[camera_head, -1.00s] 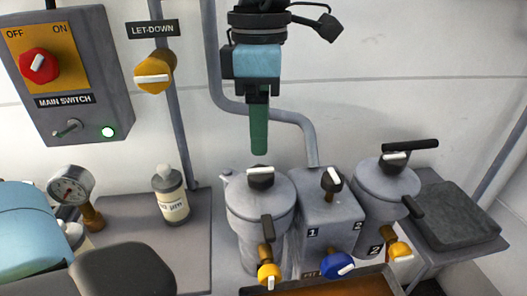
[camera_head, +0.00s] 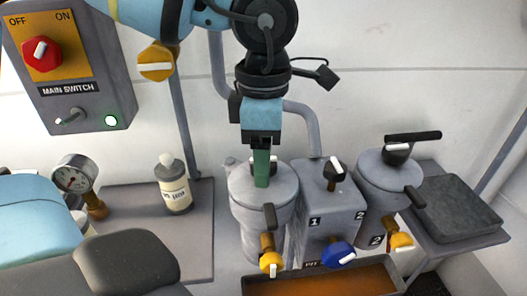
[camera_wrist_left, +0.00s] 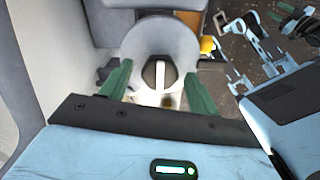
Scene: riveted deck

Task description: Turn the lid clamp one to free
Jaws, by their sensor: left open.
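Lid clamp one is a black knob with a white bar, on the round grey lid of the first canister (camera_head: 245,205). In the left wrist view the clamp (camera_wrist_left: 160,74) lies between the fingers, its white bar running up and down the picture. That gripper points down over the lid. In the left wrist view its two green fingers (camera_wrist_left: 158,85) are open, one on each side of the knob, with gaps visible. I cannot tell how far above the lid the tips are. My right gripper is not seen.
Close right stand a grey block with a black knob (camera_head: 335,170) and a second canister (camera_head: 385,185) with its own clamp. Yellow (camera_head: 271,263) and blue (camera_head: 338,255) valve knobs stick out in front, above a brown-filled tray (camera_head: 255,285). A bottle (camera_head: 174,188) stands left.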

